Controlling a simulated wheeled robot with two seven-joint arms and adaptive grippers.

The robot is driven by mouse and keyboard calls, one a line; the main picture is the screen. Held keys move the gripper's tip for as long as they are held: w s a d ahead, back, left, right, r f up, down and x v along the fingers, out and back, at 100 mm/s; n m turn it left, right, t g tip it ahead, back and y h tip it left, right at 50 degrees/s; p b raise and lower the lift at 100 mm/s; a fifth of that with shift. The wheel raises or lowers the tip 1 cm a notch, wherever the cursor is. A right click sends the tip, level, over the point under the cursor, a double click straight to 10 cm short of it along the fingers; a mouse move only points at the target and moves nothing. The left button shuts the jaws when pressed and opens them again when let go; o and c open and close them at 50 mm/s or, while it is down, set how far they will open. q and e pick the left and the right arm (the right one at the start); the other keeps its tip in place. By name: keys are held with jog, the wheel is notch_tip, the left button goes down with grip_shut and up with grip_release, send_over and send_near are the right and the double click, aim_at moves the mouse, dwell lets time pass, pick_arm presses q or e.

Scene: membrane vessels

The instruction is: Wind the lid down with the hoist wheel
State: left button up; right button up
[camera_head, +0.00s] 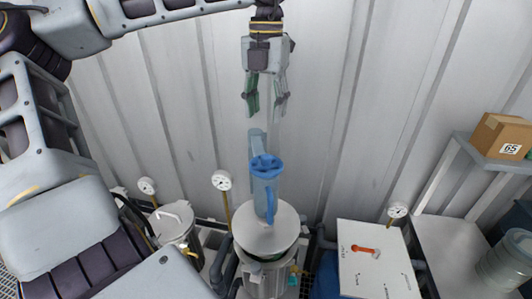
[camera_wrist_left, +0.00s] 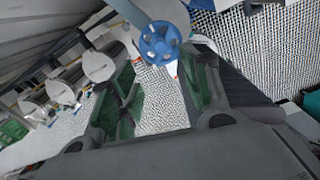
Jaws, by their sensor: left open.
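The blue hoist wheel (camera_head: 266,164) sits on top of a blue upright body (camera_head: 263,195) in the middle of the head view. In the left wrist view the spoked wheel (camera_wrist_left: 160,43) shows near the top. The pale round lid (camera_head: 283,232) is below it on the vessel, and the gap under the lid is hard to judge. My left gripper (camera_head: 264,98) points down above the wheel, apart from it. Its green-padded fingers are spread and empty, and in the wrist view (camera_wrist_left: 160,90) they stand below the wheel. My right gripper is not in view.
Gauges stand at left (camera_head: 147,186), centre (camera_head: 222,180) and right (camera_head: 397,210). A smaller lidded vessel (camera_head: 175,219) is at left. A white panel (camera_head: 350,280) carries an orange lever (camera_head: 365,250). A box (camera_head: 502,136) sits on a shelf at right. A corrugated wall (camera_head: 340,90) stands behind.

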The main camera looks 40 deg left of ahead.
aim_at(266, 156)
pick_arm(q)
notch_tip(266, 156, down, 12)
jog(key=shift+s+r+p, duration=0.1)
jog(key=shift+r+p, duration=0.1)
jog(key=shift+p, duration=0.7)
jog(key=shift+f, duration=0.55)
grip_shut()
